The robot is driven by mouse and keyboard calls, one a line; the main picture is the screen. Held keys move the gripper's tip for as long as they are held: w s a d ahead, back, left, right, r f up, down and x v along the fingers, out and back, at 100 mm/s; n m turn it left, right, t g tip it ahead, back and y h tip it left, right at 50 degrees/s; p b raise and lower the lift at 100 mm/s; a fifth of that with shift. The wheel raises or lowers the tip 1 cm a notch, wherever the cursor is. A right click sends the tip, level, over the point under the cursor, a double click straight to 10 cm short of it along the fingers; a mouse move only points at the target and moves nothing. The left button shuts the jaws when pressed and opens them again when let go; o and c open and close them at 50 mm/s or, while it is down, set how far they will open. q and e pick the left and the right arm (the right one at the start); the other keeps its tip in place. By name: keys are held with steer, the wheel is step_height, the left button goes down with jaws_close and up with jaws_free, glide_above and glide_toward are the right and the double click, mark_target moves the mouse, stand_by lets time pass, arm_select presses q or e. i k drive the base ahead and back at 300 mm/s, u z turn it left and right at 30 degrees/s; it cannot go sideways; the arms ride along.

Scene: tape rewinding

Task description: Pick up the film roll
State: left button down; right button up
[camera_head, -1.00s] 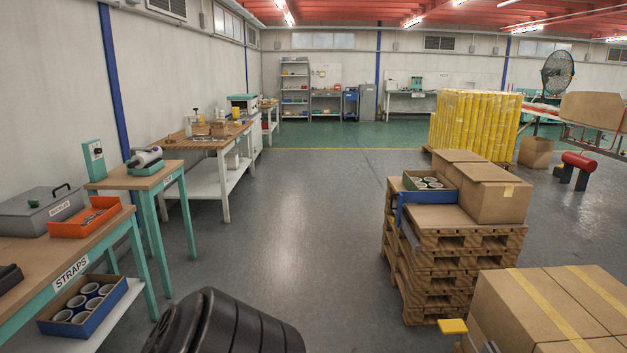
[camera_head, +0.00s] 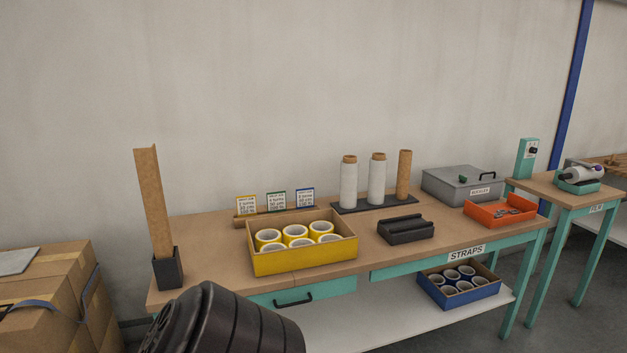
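Two upright white film rolls with brown cores, the left one (camera_head: 348,183) and the right one (camera_head: 377,179), stand on a dark base plate (camera_head: 345,208) at the back of the table marked STRAPS. A bare brown tube (camera_head: 404,175) stands beside them on the same plate. Another white roll (camera_head: 585,171) lies in a green holder on the small table marked FILM at the far right. I cannot tell which roll is meant. Neither of my grippers shows in this view.
A yellow box (camera_head: 305,261) of tape rolls, a black holder (camera_head: 405,229), a grey lidded box (camera_head: 461,185) and an orange tray (camera_head: 499,213) occupy the STRAPS table (camera_head: 210,228). A tall cardboard angle (camera_head: 153,203) stands at its left end. Cartons (camera_head: 50,300) are at the left.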

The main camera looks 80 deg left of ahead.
mark_target(350, 166)
steer(key=u, duration=1.55)
steer(key=i, duration=2)
steer(key=u, duration=0.35)
